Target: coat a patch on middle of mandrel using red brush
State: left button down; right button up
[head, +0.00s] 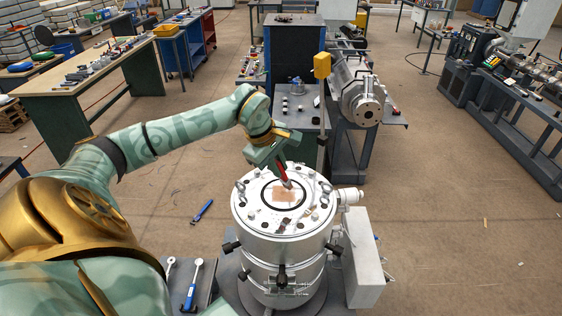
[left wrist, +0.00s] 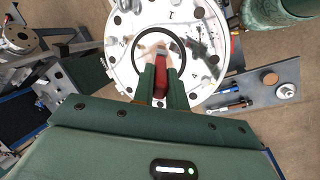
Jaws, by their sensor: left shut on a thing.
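The mandrel is the round middle of the white die top, inside a black ring (head: 304,196). A tan coated-looking patch (head: 284,195) lies on the middle of it. My left gripper (head: 282,172) is shut on the red brush (head: 283,175), tilted above the mandrel with its tip at the patch. I cannot tell whether the bristles touch. In the left wrist view, the red brush (left wrist: 160,76) sits between the green fingers, over the ringed middle. The fingers and brush hide part of the patch there. My right gripper is not in view.
The die body (head: 285,262) stands upright with bolts, lifting eyes and loose small items around its rim. A grey side shelf (head: 208,281) at lower left holds blue-handled tools (head: 191,284). A blue tool (head: 203,210) lies on the floor. The extruder barrel (head: 357,95) is behind.

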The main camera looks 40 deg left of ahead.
pick_arm(q)
jog(key=shift+w+r+p, duration=0.1)
jog(key=shift+r+p, duration=0.4)
jog(key=shift+r, duration=0.5)
